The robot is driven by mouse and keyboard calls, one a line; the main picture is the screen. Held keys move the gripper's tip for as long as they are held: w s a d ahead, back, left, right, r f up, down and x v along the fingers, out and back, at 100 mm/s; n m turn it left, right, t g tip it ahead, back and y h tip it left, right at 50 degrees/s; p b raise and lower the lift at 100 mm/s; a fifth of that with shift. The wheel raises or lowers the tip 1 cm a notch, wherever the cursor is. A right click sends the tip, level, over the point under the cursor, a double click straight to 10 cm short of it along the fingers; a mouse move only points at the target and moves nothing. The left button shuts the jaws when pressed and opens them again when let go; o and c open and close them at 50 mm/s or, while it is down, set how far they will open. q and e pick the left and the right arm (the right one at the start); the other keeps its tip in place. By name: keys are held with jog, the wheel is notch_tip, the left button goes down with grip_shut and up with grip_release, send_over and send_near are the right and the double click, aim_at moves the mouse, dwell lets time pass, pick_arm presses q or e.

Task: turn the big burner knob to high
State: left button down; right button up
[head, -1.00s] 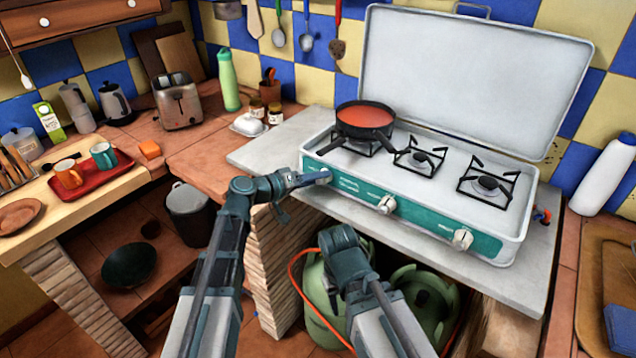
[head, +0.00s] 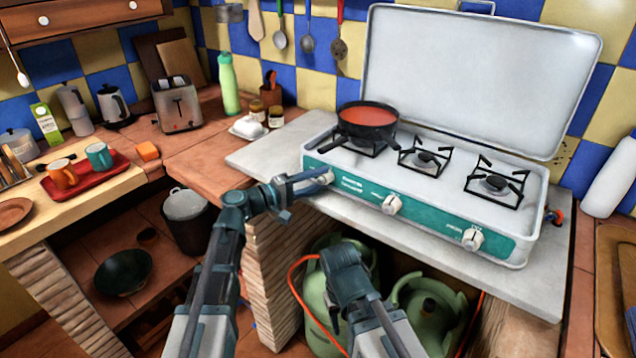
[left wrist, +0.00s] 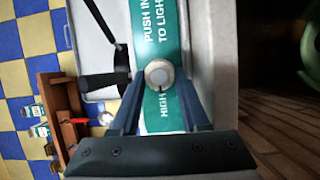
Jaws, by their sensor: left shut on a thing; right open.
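The middle knob (head: 391,204) and right knob (head: 473,239) are on the same panel. A pan (head: 367,121) with red contents stands on the left burner. Green gas bottles (head: 428,310) and an orange hose are under the counter, close to my right arm.

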dwell(0.5)
pick_arm(q)
jog(key=shift+c, duration=2)
grip_release()
